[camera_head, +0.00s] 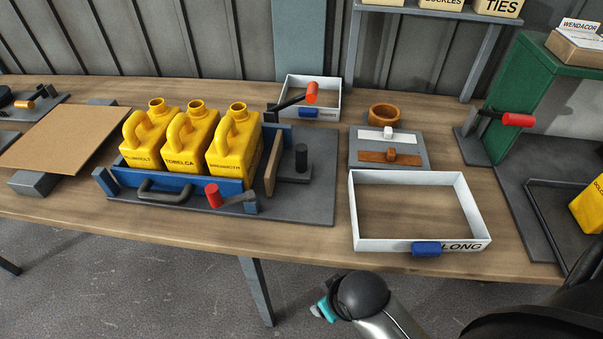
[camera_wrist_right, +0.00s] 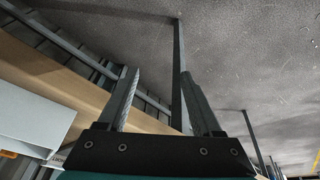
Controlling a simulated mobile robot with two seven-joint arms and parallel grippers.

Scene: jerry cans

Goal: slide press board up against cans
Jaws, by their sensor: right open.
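Three yellow jerry cans (camera_head: 187,140) stand upright in a row in a blue holder (camera_head: 180,185) on a grey base plate (camera_head: 290,205). The upright wooden press board (camera_head: 276,160) is just right of the right-hand can, with what looks like a narrow gap between. A black knob (camera_head: 301,158) stands on a block right of the board. My right arm's teal gripper part (camera_head: 325,307) shows low in the head view, in front of the table and away from the board. In the right wrist view my right gripper (camera_wrist_right: 163,90) is open and empty. My left gripper is out of view.
Red-handled clamps stand in front (camera_head: 212,195) and behind (camera_head: 311,93) the holder. A white LONG tray (camera_head: 352,215) stands right of the base plate. The wrist view shows the table edge (camera_wrist_right: 70,85) and grey floor.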

